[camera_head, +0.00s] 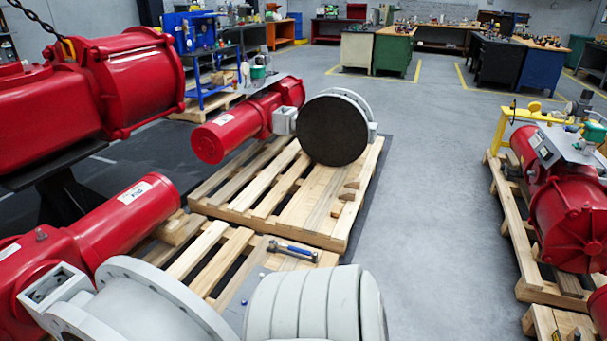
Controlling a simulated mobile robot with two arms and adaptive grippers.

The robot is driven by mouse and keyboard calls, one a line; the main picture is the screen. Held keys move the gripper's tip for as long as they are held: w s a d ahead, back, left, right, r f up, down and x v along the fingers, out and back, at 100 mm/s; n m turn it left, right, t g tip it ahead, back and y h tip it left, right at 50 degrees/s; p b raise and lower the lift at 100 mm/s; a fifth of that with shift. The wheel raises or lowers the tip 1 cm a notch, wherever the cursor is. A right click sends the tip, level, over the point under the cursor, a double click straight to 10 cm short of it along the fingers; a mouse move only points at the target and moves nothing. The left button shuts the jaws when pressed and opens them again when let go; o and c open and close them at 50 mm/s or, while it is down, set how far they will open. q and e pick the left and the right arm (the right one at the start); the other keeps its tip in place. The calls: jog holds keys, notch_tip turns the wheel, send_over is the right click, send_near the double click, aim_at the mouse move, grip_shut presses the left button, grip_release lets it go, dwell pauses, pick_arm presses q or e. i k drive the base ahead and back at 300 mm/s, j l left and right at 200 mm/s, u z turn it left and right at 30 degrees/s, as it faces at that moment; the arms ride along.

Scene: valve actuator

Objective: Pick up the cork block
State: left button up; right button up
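Several small brown blocks (346,195) lie on the middle wooden pallet, right of centre. They are too small for me to tell whether one of them is the cork block or whether they are wood. I see no other thing that I can clearly name as the cork block. Neither of my grippers shows in the head view.
A red actuator with a dark round valve face (334,131) rests on the middle pallet (285,222). A blue-handled tool (292,250) lies nearer. A pale ribbed shape (315,305) fills the bottom middle. Bare grey floor (440,200) lies to the right, before another loaded pallet.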

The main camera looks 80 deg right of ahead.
aim_at(336, 211)
jog(key=z, duration=2.9)
jog(key=i+l+z, duration=0.2)
jog(key=i, duration=0.15)
jog(key=i+z, duration=0.35)
jog(key=i, duration=1.2)
jog(key=i+u, duration=0.2)
jog(key=i, duration=0.6)
jog(key=i+l+u, duration=0.15)
jog(key=i, duration=0.6)
jog(key=i+l+u, duration=0.15)
jog(key=i+u, duration=0.15)
jog(key=u, duration=0.15)
jog(key=i+l+u, duration=0.25)
jog(key=u, duration=0.15)
jog(key=i+l+u, duration=0.3)
jog(key=u, duration=0.15)
jog(key=i+l+u, duration=0.2)
jog(key=l+u, duration=0.25)
